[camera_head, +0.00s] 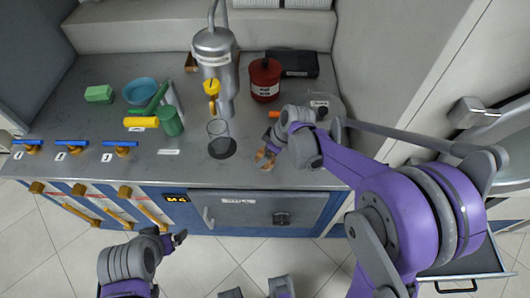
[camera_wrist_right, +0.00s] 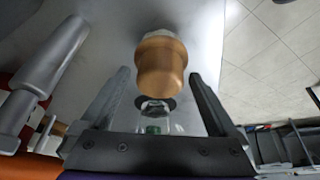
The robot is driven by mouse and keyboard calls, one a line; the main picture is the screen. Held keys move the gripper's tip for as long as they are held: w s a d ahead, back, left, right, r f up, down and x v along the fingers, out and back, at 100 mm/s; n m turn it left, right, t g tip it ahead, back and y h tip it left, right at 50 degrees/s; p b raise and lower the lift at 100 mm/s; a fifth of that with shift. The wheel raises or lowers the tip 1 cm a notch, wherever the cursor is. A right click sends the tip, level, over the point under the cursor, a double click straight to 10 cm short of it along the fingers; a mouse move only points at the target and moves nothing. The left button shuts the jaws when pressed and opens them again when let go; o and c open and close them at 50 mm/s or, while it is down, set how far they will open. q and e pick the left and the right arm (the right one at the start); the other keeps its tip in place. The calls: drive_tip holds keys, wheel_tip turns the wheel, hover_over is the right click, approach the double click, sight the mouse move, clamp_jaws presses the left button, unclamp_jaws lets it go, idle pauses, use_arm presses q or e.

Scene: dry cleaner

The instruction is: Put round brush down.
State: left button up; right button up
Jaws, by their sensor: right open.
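The round brush, with a tan wooden body, shows between the fingers of my right gripper in the right wrist view (camera_wrist_right: 161,66). It also shows in the head view (camera_head: 265,158), at the counter's front part. My right gripper (camera_head: 274,143) is open around the brush, and clear gaps show on both sides of it in the wrist view (camera_wrist_right: 160,100). The brush seems to stand on the grey counter (camera_head: 185,172), but its contact is partly hidden. My left gripper (camera_head: 172,238) is low in front of the counter, away from the brush; its opening is unclear.
A clear glass (camera_head: 219,138) stands left of the brush. Behind are a steel tank (camera_head: 215,48), a red canister (camera_head: 265,80) and a black box (camera_head: 292,64). Green bottles (camera_head: 171,121), a blue bowl (camera_head: 140,91) and a green block (camera_head: 99,94) stand left. The counter's front edge is close.

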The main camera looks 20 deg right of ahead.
drive_tip(key=shift+r, duration=0.3)
drive_tip(key=p+v, duration=0.1)
drive_tip(key=v, duration=1)
drive_tip(key=s+f+m+t+h, duration=0.1)
drive_tip(key=s+m, duration=0.4)
drive_tip(key=s, duration=0.4)
drive_tip(key=s+d+f+m+t+h, duration=0.1)
drive_tip(key=s+f+m+h, duration=0.1)
drive_tip(key=s+m, duration=0.3)
drive_tip(key=s, duration=0.4)
drive_tip(key=shift+s+d+f+t+h, duration=0.15)
drive_tip(key=shift+s+d+t+h, duration=0.05)
drive_tip(key=shift+t+h, duration=0.1)
